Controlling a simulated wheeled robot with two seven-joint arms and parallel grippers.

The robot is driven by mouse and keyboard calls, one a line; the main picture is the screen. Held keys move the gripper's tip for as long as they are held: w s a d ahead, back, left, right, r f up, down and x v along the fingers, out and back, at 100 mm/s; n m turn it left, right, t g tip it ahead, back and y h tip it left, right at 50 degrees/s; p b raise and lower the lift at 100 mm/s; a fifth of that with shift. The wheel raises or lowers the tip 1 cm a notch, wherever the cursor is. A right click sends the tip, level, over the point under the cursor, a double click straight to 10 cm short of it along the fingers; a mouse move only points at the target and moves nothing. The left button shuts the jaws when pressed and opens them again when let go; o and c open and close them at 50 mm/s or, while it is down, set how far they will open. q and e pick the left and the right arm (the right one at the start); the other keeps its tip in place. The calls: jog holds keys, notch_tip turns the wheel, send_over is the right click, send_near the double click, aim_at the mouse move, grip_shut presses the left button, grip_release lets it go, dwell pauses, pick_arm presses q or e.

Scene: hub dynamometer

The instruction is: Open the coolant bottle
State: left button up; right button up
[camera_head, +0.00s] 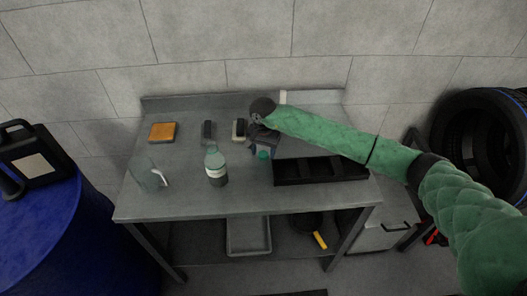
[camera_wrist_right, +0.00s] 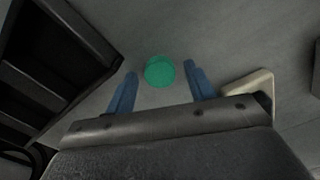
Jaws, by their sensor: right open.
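The coolant bottle (camera_head: 216,167), pale and translucent with a white and dark label, stands upright on the grey workbench (camera_head: 180,207). Its top is too small to tell open or closed. A round green cap (camera_head: 263,155) shows right of the bottle, apart from it, under my right gripper (camera_head: 263,150). In the right wrist view, the green cap (camera_wrist_right: 160,71) appears between the blue fingertips of my right gripper (camera_wrist_right: 160,69), with gaps on both sides. My right gripper is open and holds nothing. My left gripper is not in view.
A black compartment tray (camera_head: 320,180) lies right of the gripper. A clear jug (camera_head: 144,174) stands left of the bottle. An orange sponge (camera_head: 162,131), a dark block (camera_head: 207,131) and a cream-and-dark brush-like item (camera_head: 239,128) lie behind. The bench's front left is clear.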

aim_at(263, 154)
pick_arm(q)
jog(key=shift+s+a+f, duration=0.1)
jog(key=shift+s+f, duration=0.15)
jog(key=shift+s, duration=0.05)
pick_arm(e)
jog(key=shift+r, duration=0.1)
jog(key=shift+r+p, duration=0.15)
jog(key=shift+p, duration=0.2)
jog(key=shift+r, duration=0.3)
jog(key=shift+r+b, duration=0.4)
jog(key=shift+r, duration=0.3)
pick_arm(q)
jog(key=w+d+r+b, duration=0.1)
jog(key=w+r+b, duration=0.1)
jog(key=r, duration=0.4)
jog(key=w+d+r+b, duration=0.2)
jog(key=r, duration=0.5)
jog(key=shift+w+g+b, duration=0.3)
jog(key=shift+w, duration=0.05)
pick_arm(e)
notch_tip(263, 154, up, 10)
